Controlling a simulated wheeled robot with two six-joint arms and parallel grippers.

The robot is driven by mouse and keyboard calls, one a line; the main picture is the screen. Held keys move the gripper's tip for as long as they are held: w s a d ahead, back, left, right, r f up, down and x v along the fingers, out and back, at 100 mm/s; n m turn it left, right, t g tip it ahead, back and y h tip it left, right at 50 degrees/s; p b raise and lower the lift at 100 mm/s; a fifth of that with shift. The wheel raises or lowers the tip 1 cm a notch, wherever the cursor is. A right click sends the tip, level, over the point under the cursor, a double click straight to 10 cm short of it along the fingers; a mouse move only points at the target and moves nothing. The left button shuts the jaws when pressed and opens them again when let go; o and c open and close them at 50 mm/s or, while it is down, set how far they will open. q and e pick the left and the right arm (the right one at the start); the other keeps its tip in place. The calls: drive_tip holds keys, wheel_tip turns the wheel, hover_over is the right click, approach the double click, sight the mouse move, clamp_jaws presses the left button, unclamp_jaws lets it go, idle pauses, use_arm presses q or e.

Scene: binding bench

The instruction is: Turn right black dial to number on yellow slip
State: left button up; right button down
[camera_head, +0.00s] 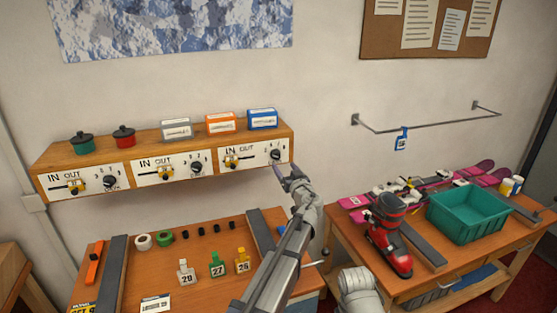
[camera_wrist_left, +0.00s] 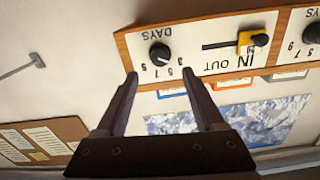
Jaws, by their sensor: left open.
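The right black dial (camera_head: 276,155) is on the rightmost white panel of the wall shelf. It also shows in the left wrist view (camera_wrist_left: 160,55), upside down, with DAYS and printed numbers around it. Its exact setting is too small to read. My left gripper (camera_head: 286,171) is open and empty, just below and right of that panel. In the wrist view its two fingertips (camera_wrist_left: 160,75) lie either side of the dial's line, apart from it. A yellow slip (camera_head: 82,309) at the bottom left edge reads SET and a digit, perhaps 9, partly cut off. My right gripper is out of view.
The same panel has a yellow IN/OUT slider (camera_head: 232,161) left of the dial. Boxes and two pots stand on the shelf (camera_head: 60,156). Below is a bench with numbered bottles (camera_head: 217,266). At right, a table holds a green bin (camera_head: 468,216) and a boot (camera_head: 387,235).

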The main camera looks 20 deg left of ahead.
sight(277, 157)
use_arm(q)
drive_tip(key=x, duration=0.7)
drive_tip(key=shift+w+a, duration=0.1)
drive_tip(key=shift+w, duration=0.1)
clamp_jaws()
idle(0.4)
